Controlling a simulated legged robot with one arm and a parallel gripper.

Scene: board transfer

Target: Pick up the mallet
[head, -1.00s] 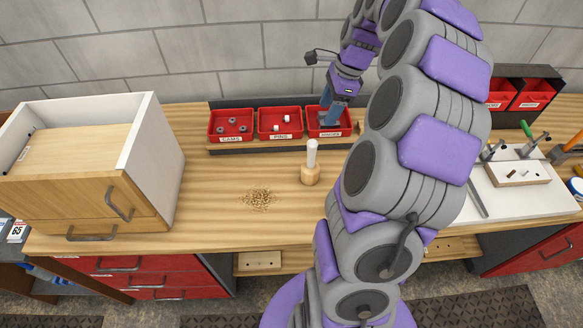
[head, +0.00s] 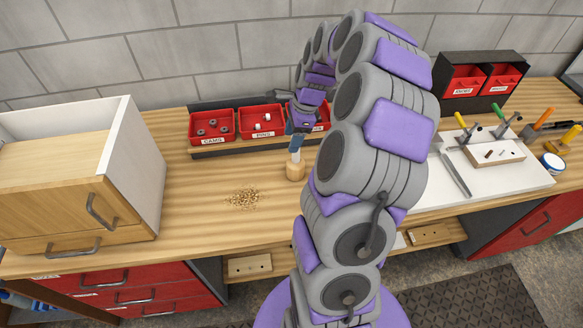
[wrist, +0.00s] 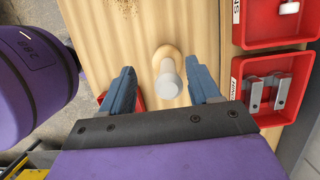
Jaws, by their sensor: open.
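The mallet (head: 295,171) stands upright on the wooden workbench, its round wooden head down and its pale handle pointing up. In the wrist view the mallet's pale handle (wrist: 169,82) points toward the camera, with the wooden head partly visible behind it. My gripper (head: 296,143) is over the mallet, near the top of the handle. In the wrist view my gripper (wrist: 160,67) is open, with one blue finger on each side of the handle and a gap visible on both sides. The handle appears closer to the right finger. The top of the handle is partly hidden in the head view.
Red bins (head: 262,133) stand in a row behind the mallet. A pile of wood shavings (head: 244,198) lies left of it. A wooden drawer box (head: 62,190) stands at far left. A white board (head: 485,185) with tools is at right. The bench front is clear.

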